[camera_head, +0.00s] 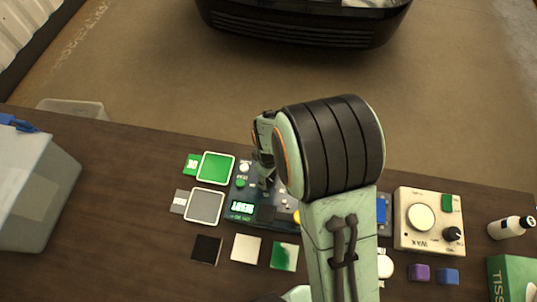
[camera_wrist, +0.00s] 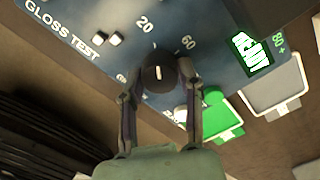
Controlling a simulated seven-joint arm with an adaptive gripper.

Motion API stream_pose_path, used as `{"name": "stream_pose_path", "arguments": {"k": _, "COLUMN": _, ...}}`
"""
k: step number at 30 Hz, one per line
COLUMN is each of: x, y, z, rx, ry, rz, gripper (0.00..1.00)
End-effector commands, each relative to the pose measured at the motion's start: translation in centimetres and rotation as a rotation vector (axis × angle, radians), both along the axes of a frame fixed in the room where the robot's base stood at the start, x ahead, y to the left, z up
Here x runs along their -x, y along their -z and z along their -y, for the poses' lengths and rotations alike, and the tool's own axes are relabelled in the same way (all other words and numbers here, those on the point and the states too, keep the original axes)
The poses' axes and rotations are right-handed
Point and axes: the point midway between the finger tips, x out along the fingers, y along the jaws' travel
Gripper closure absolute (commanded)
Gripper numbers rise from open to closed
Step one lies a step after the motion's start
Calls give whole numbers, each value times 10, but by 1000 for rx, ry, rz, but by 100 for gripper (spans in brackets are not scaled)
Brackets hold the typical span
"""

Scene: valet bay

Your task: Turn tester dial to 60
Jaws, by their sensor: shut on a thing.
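The gloss tester (camera_head: 283,217) is a dark blue panel on the table, with a lit green READY display (camera_head: 242,207). In the wrist view the display (camera_wrist: 251,51) is at the upper right. The black round dial (camera_wrist: 158,73) has a short white line, lying nearly upright in this view. I cannot tell which number the line points to. My gripper (camera_wrist: 159,84) has a finger on each side of the dial, shut on it. In the head view my gripper (camera_head: 264,180) hides the dial.
Black, cream and green sample squares (camera_head: 285,256) lie in front. A cream wax device (camera_head: 429,219), small blocks, a bottle (camera_head: 511,227) and a tissue box are right. A grey bin (camera_head: 36,190) stands far left.

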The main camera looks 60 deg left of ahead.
Motion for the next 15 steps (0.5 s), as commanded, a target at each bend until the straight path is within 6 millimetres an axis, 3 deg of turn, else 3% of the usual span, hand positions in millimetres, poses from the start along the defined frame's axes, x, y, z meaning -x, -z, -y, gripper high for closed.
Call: {"name": "stream_pose_path", "arguments": {"k": 15, "x": 0, "y": 1, "z": 1, "rx": 2, "ry": 447, "rz": -2, "gripper": 100}}
